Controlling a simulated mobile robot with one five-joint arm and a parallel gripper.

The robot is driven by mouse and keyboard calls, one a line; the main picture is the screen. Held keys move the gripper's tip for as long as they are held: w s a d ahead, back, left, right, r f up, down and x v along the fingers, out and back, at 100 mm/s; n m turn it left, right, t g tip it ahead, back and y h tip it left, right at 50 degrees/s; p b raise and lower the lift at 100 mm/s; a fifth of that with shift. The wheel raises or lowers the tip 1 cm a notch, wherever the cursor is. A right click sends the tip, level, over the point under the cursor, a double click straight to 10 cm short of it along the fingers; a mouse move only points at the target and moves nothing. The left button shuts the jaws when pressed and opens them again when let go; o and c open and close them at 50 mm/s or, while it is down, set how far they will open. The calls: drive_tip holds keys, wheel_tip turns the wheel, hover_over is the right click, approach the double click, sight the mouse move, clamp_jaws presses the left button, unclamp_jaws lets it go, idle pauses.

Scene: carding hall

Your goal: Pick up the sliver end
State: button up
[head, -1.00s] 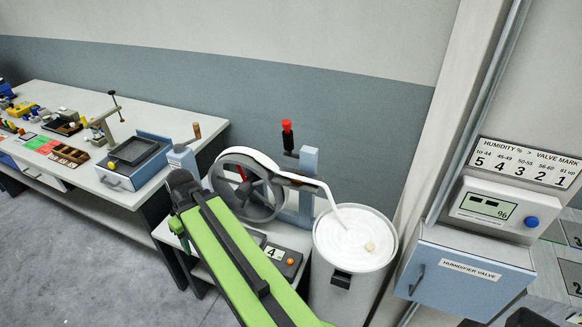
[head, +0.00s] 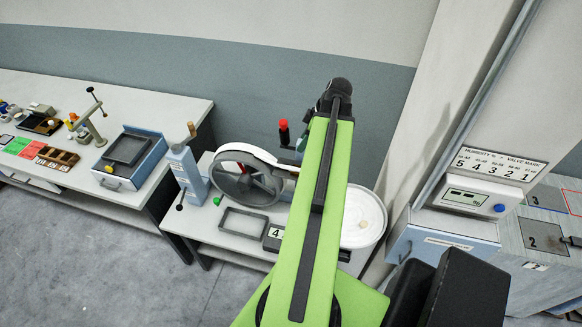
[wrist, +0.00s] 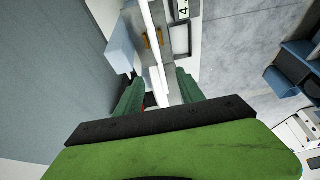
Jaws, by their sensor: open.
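A white sliver band (head: 240,153) runs over the grey wheel (head: 235,184) and passes behind my arm. In the wrist view a white strip (wrist: 148,22) runs down to between the green fingers of my gripper (wrist: 160,92). The fingers are apart, one on each side of the strip; I cannot tell whether they touch it. In the head view my arm hides most of the gripper.
A red-topped lever (head: 284,132) stands behind the wheel, close to my arm. A bench (head: 170,125) with a blue box (head: 130,160) is at left. The humidifier valve cabinet (head: 440,243) stands right of the can. The floor at lower left is clear.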

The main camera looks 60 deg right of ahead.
drive_tip(key=b, duration=1)
hover_over(287, 166)
drive_tip(key=s, duration=0.3)
wheel_tip(287, 166, down, 11)
drive_tip(key=shift+w+d+r, duration=0.1)
drive_tip(key=shift+w, duration=0.15)
drive_tip(key=b+x, duration=0.5)
drive_tip(key=shift+d+f, duration=0.2)
drive_tip(key=shift+d, duration=0.05)
drive_tip(key=shift+r, duration=0.2)
drive_tip(key=shift+f, duration=0.15)
drive_tip(key=shift+c, duration=0.3)
clamp_jaws()
